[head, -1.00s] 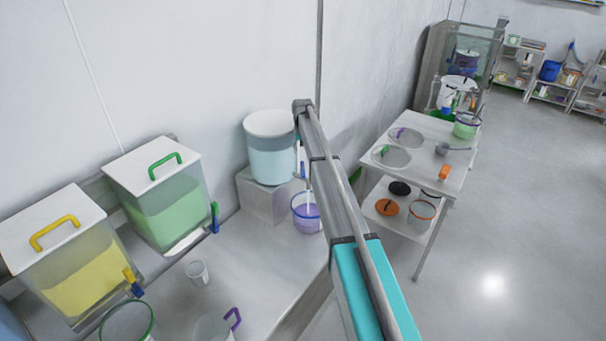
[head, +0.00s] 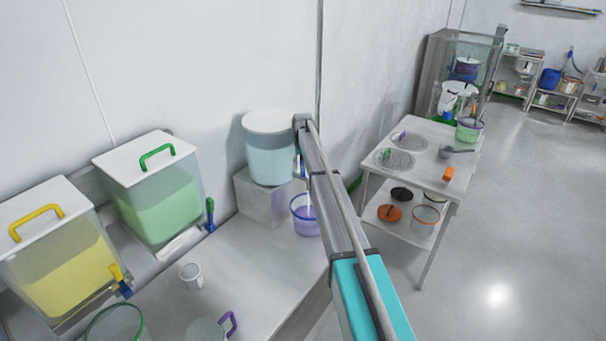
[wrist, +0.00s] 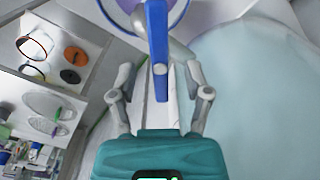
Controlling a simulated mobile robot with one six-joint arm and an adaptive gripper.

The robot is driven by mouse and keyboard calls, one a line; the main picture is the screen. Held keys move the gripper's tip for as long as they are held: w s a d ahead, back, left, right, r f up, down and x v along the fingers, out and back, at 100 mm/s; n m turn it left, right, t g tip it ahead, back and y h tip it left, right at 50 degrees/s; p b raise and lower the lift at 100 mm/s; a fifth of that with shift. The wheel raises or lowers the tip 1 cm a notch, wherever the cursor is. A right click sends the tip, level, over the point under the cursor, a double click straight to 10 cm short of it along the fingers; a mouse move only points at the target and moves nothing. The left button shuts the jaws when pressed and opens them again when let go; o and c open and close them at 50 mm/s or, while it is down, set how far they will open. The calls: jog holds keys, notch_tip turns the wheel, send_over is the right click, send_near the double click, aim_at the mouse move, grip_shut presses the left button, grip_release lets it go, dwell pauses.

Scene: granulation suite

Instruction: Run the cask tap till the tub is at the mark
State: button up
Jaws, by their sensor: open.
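The cask (head: 270,158) is a white-lidded cylinder with pale teal contents on a grey block. Its blue tap handle (wrist: 157,40) shows large in the wrist view. The tub (head: 306,222), with a blue-violet rim and purple liquid, stands below the tap; its rim also shows in the wrist view (wrist: 180,18). A thin pale line, seemingly liquid, runs down into the tub. I cannot make out the mark. My gripper (wrist: 159,70) is open, its fingers apart on both sides of the handle's near end. In the head view my arm hides the gripper.
Yellow (head: 62,255) and green (head: 155,200) containers stand left on the bench (head: 235,275), with a small cup (head: 191,275) and a purple-handled jug (head: 212,329) in front. A two-level cart (head: 428,155) stands right of my arm. Open floor lies farther right.

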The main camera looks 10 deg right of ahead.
jog(key=shift+f+b, duration=0.8)
jog(key=shift+f, duration=0.3)
grip_shut()
